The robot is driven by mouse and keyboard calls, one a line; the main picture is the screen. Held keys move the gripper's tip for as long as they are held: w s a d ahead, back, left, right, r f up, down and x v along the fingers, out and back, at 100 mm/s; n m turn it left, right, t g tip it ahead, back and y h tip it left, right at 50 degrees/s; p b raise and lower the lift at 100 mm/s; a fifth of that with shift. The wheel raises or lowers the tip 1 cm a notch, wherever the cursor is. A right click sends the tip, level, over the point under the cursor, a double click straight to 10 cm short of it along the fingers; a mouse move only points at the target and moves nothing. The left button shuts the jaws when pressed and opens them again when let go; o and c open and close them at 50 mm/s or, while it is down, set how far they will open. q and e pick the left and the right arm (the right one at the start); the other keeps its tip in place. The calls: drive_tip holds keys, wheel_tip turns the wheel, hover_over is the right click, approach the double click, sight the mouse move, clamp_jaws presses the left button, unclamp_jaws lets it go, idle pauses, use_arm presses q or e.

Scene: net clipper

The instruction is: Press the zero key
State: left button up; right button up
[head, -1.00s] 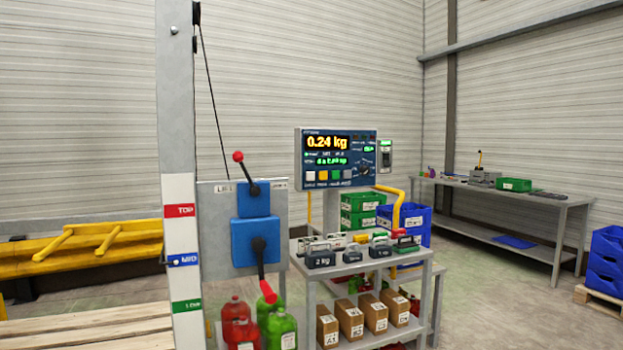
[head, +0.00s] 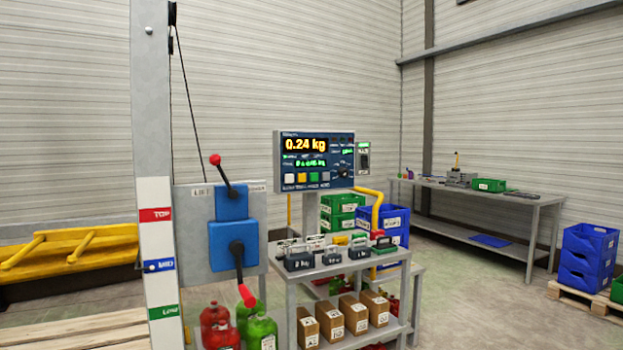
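A blue control panel (head: 314,160) stands upright behind the weight cart, near the middle of the head view. Its display (head: 305,145) reads 0.24 kg in orange, with smaller green text beneath and to the right. Neither of my grippers shows in the view.
A lever panel (head: 194,204) with two red-ended levers stands left of the display. The cart (head: 330,272) holds weights above boxes. Green and blue crates (head: 343,203) stand behind it. A long workbench (head: 470,191) is at the right; open floor (head: 475,300) lies before it.

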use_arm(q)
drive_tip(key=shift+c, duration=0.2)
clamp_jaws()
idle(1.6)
